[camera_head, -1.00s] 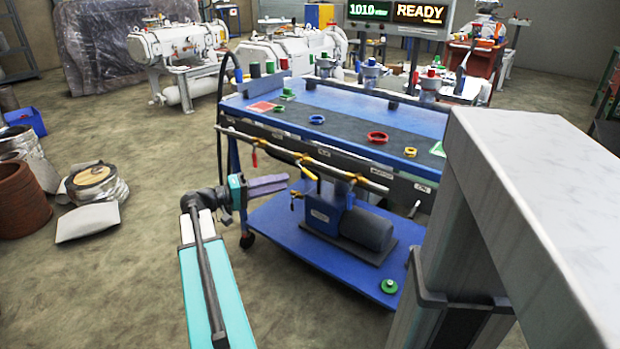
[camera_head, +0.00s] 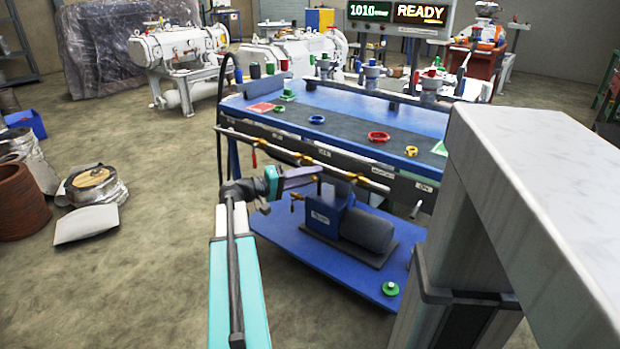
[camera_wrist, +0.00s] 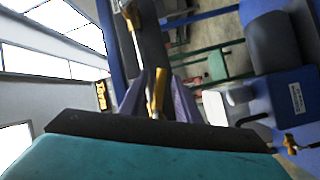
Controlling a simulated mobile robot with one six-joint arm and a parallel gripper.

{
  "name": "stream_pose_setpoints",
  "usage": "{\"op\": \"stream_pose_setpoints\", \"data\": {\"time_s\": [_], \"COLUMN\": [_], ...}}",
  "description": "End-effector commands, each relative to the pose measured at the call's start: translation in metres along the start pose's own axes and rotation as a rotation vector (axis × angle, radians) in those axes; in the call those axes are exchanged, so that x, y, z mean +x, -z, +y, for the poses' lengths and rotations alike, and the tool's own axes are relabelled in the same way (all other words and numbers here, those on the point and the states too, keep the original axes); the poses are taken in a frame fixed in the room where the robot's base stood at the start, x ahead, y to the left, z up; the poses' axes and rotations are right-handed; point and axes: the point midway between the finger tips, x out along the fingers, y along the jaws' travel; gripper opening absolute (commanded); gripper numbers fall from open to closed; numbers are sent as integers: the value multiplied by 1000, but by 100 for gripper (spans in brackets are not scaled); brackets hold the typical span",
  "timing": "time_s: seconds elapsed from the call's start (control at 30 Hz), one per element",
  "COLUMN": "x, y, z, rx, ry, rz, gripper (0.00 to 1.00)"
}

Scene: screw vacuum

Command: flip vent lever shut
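My gripper (camera_head: 312,174) is at the front rail of the blue bench, by the middle brass valve (camera_head: 318,167). In the wrist view its two purple fingers (camera_wrist: 158,98) stand apart, one on each side of a yellow lever (camera_wrist: 159,88). A gap shows on both sides of the lever, so the gripper looks open. In the head view the fingers hide this lever. I cannot read its label well enough to confirm that it is the vent lever.
The rail (camera_head: 275,145) also carries a red-handled valve (camera_head: 254,158) at left and another brass valve (camera_head: 353,179) at right. A blue pump (camera_head: 345,222) stands on the lower shelf (camera_head: 300,248) under the gripper. A grey pillar (camera_head: 455,230) is at right.

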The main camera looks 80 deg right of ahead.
Motion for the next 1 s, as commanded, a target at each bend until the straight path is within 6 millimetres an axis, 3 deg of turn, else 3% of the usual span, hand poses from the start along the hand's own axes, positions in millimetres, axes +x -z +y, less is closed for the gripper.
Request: {"op": "stream_pose_setpoints", "data": {"time_s": [0.23,0.43,0.57,0.6,0.7,1.0], "x": [0,0,0,-7,-2,7], "y": [0,0,0,-10,-3,-4], "z": [0,0,0,5,0,-3], "rx": [0,0,0,0,1,42], "ry": [0,0,0,2,1,16], "rz": [0,0,0,3,-2,-23], "gripper": [30,0,0,0,0,0]}}
